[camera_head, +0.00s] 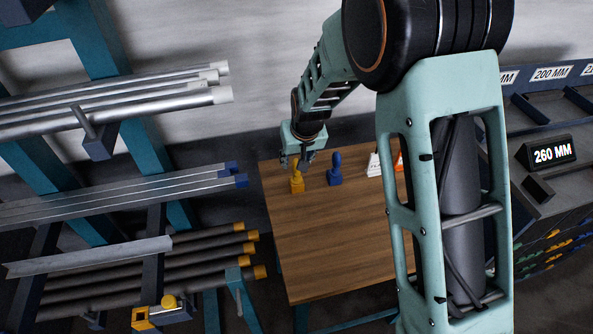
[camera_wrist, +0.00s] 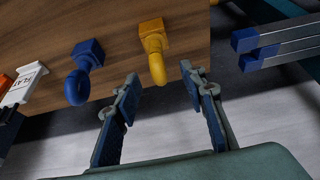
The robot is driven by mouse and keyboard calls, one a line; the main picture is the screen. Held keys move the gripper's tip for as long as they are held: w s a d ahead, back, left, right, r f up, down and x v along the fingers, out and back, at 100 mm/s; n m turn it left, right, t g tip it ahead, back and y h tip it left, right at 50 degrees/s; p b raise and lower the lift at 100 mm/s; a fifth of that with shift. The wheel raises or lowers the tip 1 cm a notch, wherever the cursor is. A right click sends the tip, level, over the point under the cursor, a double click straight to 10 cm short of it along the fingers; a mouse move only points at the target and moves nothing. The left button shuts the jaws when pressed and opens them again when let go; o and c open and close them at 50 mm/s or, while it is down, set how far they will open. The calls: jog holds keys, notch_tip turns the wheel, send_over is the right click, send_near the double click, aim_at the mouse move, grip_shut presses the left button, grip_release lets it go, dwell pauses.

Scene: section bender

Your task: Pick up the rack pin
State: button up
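Two pin-like pieces, each a square block with a rounded loop, stand on the wooden table (camera_head: 330,240) near its far edge. One is yellow (camera_head: 297,184) and one is blue (camera_head: 335,172); I cannot tell by name which is the rack pin. My gripper (camera_head: 303,160) is at the yellow piece, at the table's far left corner. In the wrist view the gripper (camera_wrist: 160,76) is open, with the yellow piece (camera_wrist: 154,55) ahead between the fingertip directions. The fingers are empty, and contact is not visible. The blue piece (camera_wrist: 82,75) lies left of the fingers.
White (camera_head: 374,165) and orange (camera_head: 399,162) tags lie right of the blue piece, partly behind my arm. A rack of tubes and bars (camera_head: 110,190) stands left, its ends close to the table. A 260 MM display (camera_head: 554,152) is right.

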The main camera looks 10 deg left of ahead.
jog(key=shift+x, duration=0.95)
jog(key=shift+c, duration=0.5)
grip_shut()
jog(key=shift+r, duration=0.1)
